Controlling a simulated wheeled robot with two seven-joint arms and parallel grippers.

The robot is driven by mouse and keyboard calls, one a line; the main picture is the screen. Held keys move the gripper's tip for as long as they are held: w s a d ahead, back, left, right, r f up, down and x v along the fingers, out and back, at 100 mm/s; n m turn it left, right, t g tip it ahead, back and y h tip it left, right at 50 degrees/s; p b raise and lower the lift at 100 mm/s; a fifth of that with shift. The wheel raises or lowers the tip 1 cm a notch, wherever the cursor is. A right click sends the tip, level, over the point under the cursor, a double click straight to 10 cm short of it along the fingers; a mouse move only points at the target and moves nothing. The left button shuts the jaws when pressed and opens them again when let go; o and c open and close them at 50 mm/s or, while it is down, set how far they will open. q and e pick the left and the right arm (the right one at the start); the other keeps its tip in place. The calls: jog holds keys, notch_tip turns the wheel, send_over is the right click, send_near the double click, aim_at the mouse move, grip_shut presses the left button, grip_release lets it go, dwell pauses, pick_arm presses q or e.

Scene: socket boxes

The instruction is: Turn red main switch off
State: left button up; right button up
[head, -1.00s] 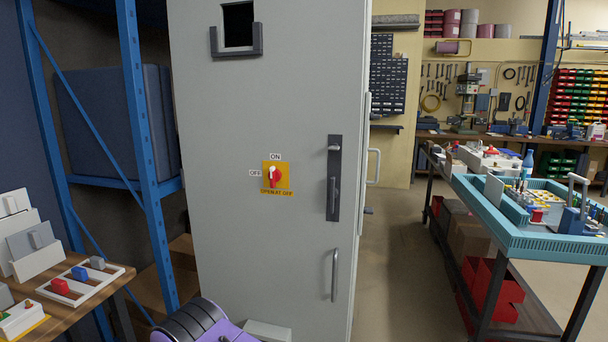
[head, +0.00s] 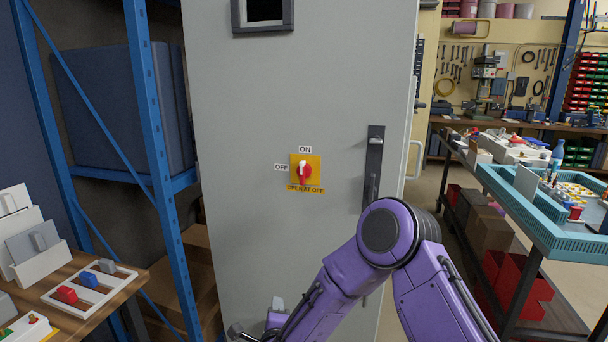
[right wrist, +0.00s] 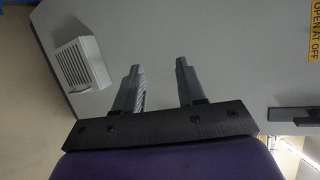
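The red main switch (head: 306,172) sits on a yellow plate (head: 316,164) on the grey cabinet door, with ON above, OFF to its left and OPEN AT OFF below. Its white pointer stands upright toward ON. My right gripper (head: 256,322) is at the lower middle of the head view, well below and left of the switch. In the right wrist view its two fingers (right wrist: 158,68) are apart with nothing between them, facing the cabinet. The switch is not in that view; part of the OPEN AT OFF label (right wrist: 315,32) shows at its top right. My left gripper is not in view.
A dark door handle (head: 374,160) is right of the switch. A white vent (right wrist: 82,65) protrudes from the cabinet. A blue shelf rack (head: 150,120) and a wooden table (head: 120,285) stand left. A teal-edged tray table (head: 560,240) stands right.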

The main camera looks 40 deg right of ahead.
jog(key=w+d+r+m+h, duration=0.1)
jog(key=w+r+m, duration=0.1)
jog(key=r+m, duration=0.3)
jog(key=w+d+r+m+h, duration=0.1)
jog(key=w+r+m+h, duration=0.15)
jog(key=r, duration=0.55)
jog(key=m+g+h, duration=0.1)
jog(key=m+h, duration=0.2)
jog(key=m, duration=1)
send_near(301, 172)
jog(key=shift+n, duration=0.35)
jog(key=p+x, duration=0.4)
jog(key=x, duration=0.4)
jog(key=shift+w+d+r, duration=0.1)
jog(key=shift+w+d, duration=0.1)
jog(key=shift+d, duration=0.15)
jog(key=shift+w+d, duration=0.2)
jog(key=shift+w, duration=0.1)
grip_shut()
